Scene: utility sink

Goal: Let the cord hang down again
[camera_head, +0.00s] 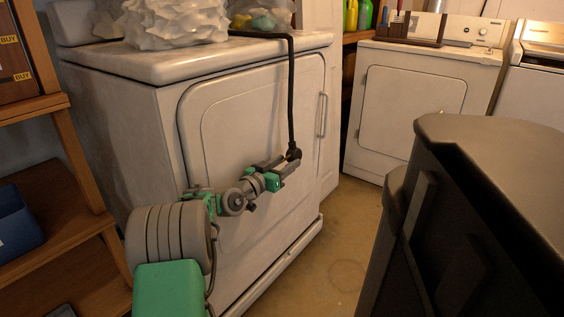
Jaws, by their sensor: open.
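A black cord (291,90) lies over the top edge of a white dryer (240,120) and runs straight down its front. Its lower end has a thick dark knob (293,152). My gripper (286,164) is open, right at this lower end, in front of the dryer door. The jaws are small in the picture, and I cannot tell whether they touch the cord. My arm reaches up to it from the lower left.
A crumpled white bag (175,22) and a clear bag with coloured things (262,16) are on the dryer. A wooden shelf (85,160) stands at the left. A large dark bin-like object (480,210) fills the right foreground. Floor (330,240) between is clear.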

